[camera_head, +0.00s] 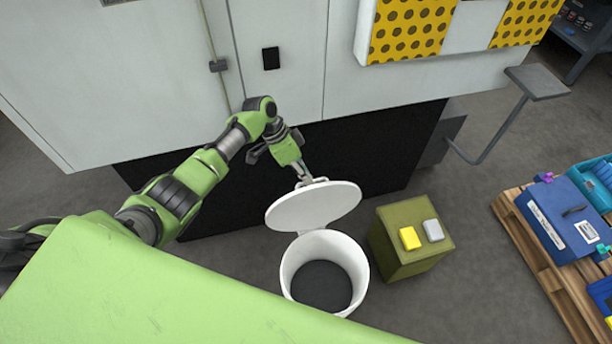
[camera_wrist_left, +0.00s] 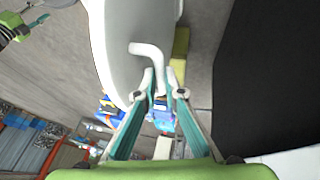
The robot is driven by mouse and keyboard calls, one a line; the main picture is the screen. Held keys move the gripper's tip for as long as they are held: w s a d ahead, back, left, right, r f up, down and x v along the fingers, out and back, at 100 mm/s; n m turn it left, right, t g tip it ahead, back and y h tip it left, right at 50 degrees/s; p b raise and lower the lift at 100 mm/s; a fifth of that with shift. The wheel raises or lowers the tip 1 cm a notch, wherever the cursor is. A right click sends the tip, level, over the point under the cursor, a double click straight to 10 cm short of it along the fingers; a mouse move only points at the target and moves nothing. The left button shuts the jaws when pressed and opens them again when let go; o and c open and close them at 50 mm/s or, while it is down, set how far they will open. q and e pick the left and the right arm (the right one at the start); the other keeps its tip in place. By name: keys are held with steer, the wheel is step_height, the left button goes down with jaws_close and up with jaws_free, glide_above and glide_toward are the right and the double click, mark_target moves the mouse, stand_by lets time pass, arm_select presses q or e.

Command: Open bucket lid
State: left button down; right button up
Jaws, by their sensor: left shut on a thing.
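The white round lid (camera_head: 312,207) is raised and tilted above the back of the white bucket (camera_head: 288,265). The bucket stands on the floor with its mouth uncovered and a dark inside showing. My left gripper (camera_head: 308,181) is at the lid's far edge, shut on the lid's handle. In the left wrist view the lid (camera_wrist_left: 122,50) fills the upper middle. Its bent white handle (camera_wrist_left: 150,55) reaches down to the fingertips of my left gripper (camera_wrist_left: 167,93). My right gripper (camera_wrist_left: 30,24) seems to show at the upper left there, too small to tell its jaws.
A green box (camera_head: 388,250) with a yellow and a grey button block stands right of the bucket. A white machine cabinet (camera_head: 290,60) with a black lower panel is behind. A wooden pallet (camera_head: 535,255) with blue cases is at the right. Grey floor lies between.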

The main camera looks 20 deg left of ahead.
arm_select(q)
steer(key=shift+d, duration=0.1)
arm_select(e)
steer(key=shift+w, duration=0.2)
arm_select(q)
steer(key=c, duration=2.1)
jaws_free()
steer(key=shift+f, duration=0.1)
steer(key=shift+c, duration=0.2)
arm_select(e)
steer(key=shift+w+a, duration=0.15)
steer(key=shift+w, duration=0.1)
steer(key=shift+a, duration=0.15)
arm_select(q)
steer(key=v, duration=1.2)
